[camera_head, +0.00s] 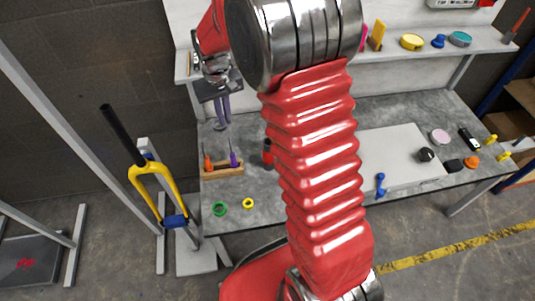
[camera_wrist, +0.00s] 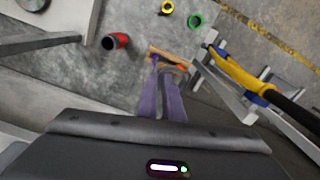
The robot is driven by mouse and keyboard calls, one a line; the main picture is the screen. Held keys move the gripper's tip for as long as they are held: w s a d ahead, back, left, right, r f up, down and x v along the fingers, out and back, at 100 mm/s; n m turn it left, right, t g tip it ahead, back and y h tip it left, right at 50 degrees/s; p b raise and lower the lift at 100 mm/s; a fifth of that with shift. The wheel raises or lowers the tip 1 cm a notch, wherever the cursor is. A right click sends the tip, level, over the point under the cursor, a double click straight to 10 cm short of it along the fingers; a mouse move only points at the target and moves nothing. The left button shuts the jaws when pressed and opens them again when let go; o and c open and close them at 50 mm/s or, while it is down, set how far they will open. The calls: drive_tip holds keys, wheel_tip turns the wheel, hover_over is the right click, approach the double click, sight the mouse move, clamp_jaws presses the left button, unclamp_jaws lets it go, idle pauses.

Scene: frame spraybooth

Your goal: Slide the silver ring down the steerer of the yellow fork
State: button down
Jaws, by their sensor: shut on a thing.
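The yellow fork (camera_head: 160,180) is held in a stand left of the bench, its black steerer (camera_head: 122,134) pointing up and tilted left. In the wrist view the yellow fork (camera_wrist: 240,72) is at the right, with its dark steerer (camera_wrist: 296,112) running to the right edge. My gripper (camera_head: 220,126) is above the left part of the bench, right of the steerer and apart from it. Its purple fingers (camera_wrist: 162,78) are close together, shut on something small. The silver ring does not show clearly at the tips, and I see it nowhere else.
A green ring (camera_head: 220,208) and a yellow ring (camera_head: 248,203) lie at the bench's front left. A wooden tool holder (camera_head: 224,170) and a red-black bottle (camera_head: 268,154) stand behind them. A shelf (camera_head: 400,46) runs along the back. Open space lies between gripper and steerer.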

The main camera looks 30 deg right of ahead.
drive_tip(key=shift+d, duration=0.3)
drive_tip(key=s+d+f+m, duration=0.1)
drive_tip(key=d+f, duration=0.2)
drive_tip(key=d, duration=0.2)
drive_tip(key=s+d+f+m, duration=0.1)
drive_tip(key=d+f+m, duration=0.1)
drive_tip(key=d, duration=0.3)
drive_tip(key=s+d+f+m, duration=0.1)
drive_tip(key=d+f, duration=0.2)
drive_tip(key=d, duration=0.2)
drive_tip(key=shift+s+d+f+m, duration=0.15)
drive_tip(key=shift+f+m, duration=0.15)
drive_tip(key=shift+m, duration=0.1)
drive_tip(key=shift+w+f, duration=0.2)
drive_tip(key=shift+f, duration=0.05)
drive_tip(key=shift+w+d+m, duration=0.1)
drive_tip(key=shift+w+m, duration=0.15)
drive_tip(key=shift+m, duration=0.25)
drive_tip(key=shift+f, duration=0.15)
drive_tip(key=shift+f, duration=2.6)
drive_tip(key=shift+f, duration=0.1)
